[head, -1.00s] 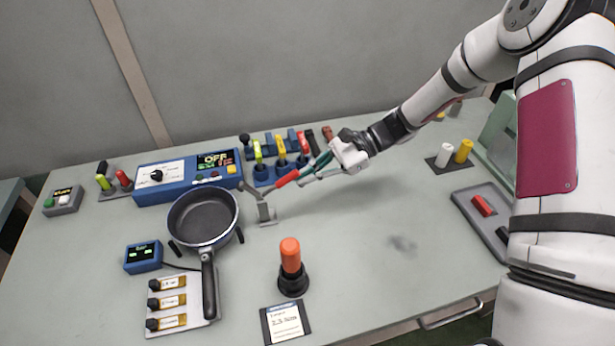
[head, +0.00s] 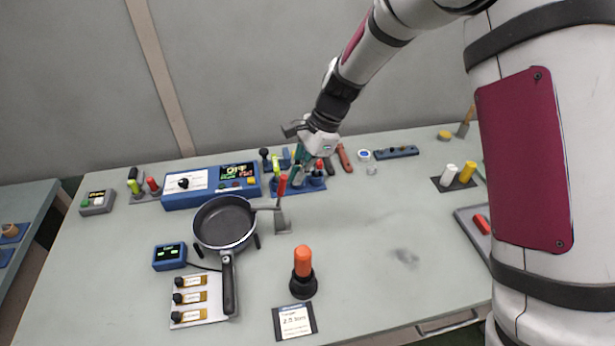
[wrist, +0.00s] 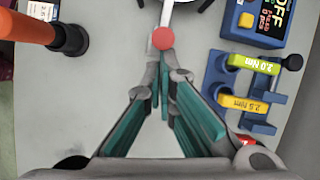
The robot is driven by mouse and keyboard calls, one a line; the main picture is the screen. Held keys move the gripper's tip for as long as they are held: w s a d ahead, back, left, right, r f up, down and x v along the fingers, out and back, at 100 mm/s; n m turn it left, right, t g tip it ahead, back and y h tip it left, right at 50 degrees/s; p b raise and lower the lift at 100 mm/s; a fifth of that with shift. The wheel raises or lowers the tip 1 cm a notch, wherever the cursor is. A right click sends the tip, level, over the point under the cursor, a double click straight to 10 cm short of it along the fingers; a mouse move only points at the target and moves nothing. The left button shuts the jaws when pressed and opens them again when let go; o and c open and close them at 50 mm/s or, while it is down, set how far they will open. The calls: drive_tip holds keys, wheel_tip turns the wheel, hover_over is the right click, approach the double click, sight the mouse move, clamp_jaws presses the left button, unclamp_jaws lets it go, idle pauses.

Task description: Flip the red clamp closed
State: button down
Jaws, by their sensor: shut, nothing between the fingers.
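The clamp's red handle (head: 282,186) stands nearly upright on its grey metal base (head: 282,224), to the right of the pan (head: 225,222). A grey clamp arm (head: 264,208) reaches from it toward the pan's rim. My gripper (head: 297,180) points down just right of and behind the handle, with its teal fingers shut and empty. In the wrist view the handle's round red end (wrist: 163,39) is just beyond my fingertips (wrist: 162,68). I cannot tell whether they touch.
Behind my gripper, a blue rack (head: 312,184) holds torque tools with yellow and red handles, close to my fingers. A blue control box (head: 210,186) reads OFF. An orange-handled tool (head: 303,262) stands in front. The table to the right is mostly clear.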

drive_tip(key=shift+s+a+r+h+p, duration=0.15)
drive_tip(key=shift+a+r+h, duration=0.1)
drive_tip(key=shift+a, duration=0.25)
drive_tip(key=shift+s+a+r+h+p, duration=0.15)
drive_tip(key=shift+a+r, duration=0.1)
drive_tip(key=shift+a, duration=0.25)
drive_tip(key=w+d+r+b, duration=0.1)
drive_tip(key=w+d+r, duration=0.2)
drive_tip(key=r, duration=0.6)
drive_tip(key=d, duration=0.2)
drive_tip(key=shift+d+r+b, duration=0.3)
drive_tip(key=shift+d+r, duration=0.05)
drive_tip(key=shift+d, duration=0.05)
